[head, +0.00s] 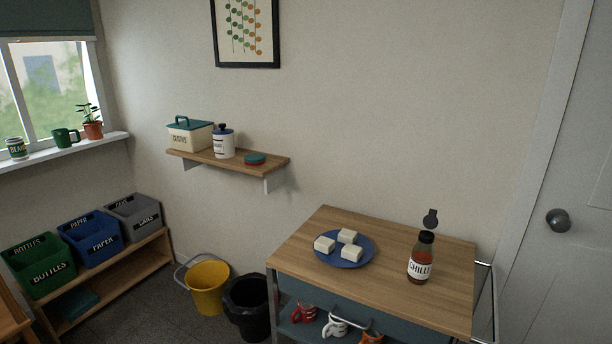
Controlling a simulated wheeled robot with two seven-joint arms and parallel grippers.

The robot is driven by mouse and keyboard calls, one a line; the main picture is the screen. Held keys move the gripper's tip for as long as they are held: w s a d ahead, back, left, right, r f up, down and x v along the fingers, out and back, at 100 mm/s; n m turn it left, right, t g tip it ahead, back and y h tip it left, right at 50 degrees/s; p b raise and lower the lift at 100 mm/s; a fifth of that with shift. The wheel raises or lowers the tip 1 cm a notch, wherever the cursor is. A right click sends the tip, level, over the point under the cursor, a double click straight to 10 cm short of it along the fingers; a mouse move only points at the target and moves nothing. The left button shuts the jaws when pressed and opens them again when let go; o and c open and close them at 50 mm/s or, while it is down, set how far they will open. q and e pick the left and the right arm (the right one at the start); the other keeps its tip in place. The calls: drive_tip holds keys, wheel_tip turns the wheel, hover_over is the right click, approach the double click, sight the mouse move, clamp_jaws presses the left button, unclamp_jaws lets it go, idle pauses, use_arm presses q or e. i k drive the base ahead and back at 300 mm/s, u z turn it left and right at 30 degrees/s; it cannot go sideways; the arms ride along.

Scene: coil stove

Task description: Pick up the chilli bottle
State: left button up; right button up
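The chilli bottle (422,258) stands upright on the wooden top of a trolley (390,300), toward its right side. It has a dark cap, reddish-brown contents and a white label reading CHILLI. Neither of my grippers shows in the head view, so nothing is seen touching the bottle.
A blue plate (326,258) with white blocks lies left of the bottle. Mugs (334,325) stand on the trolley's lower shelf. A yellow bucket (207,287) and a black bin (249,303) stand left of the trolley. A wall shelf (228,161) holds containers. A door (560,180) is at right.

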sight(423, 254)
drive_tip(key=u, duration=2.2)
drive_tip(key=k, duration=1.35)
drive_tip(key=z, duration=2.2)
drive_tip(key=i, duration=0.5)
drive_tip(key=z, duration=0.05)
